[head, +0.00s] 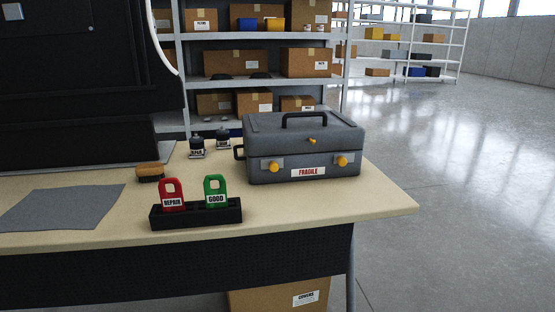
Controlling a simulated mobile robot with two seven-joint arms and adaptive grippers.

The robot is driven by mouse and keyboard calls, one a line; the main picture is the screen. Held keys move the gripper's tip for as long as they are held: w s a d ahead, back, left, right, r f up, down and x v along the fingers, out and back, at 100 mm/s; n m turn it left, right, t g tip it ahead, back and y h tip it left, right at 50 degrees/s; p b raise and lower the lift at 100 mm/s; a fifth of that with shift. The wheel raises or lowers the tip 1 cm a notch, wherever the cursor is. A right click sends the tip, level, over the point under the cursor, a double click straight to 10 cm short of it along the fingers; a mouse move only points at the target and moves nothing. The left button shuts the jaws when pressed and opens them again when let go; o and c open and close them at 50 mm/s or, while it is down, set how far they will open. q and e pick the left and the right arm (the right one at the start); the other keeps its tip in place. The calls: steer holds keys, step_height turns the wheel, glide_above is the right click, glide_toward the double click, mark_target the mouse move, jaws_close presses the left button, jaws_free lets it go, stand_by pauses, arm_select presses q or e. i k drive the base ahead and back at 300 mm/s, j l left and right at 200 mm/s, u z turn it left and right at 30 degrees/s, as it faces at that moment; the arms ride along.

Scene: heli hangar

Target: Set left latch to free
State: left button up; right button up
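A closed grey case (305,145) stands near the right end of the bench, with a black handle on its lid and a "FRAGILE" label on its front. Its left latch (274,166) has a yellow-orange knob on a grey plate on the case front. A similar right latch (342,160) sits to the right of the label. I cannot tell the exact setting of either latch. Neither of my grippers is in view.
The bench (300,210) holds a black rack (196,214) with red "REPAIR" and green "GOOD" tags, a brush (150,172), a grey mat (62,207) and two small dark items behind. A dark machine stands at left. Bench space before the case is clear.

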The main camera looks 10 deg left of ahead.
mark_target(273, 166)
steer(key=i+l, duration=0.2)
steer(key=i+l+u, duration=0.1)
steer(key=l, duration=0.3)
steer(key=i+l, duration=0.25)
steer(key=l+u, duration=0.1)
steer(key=l, duration=0.4)
steer(key=k+l, duration=0.15)
steer(key=l, duration=0.4)
steer(key=i+u, duration=0.05)
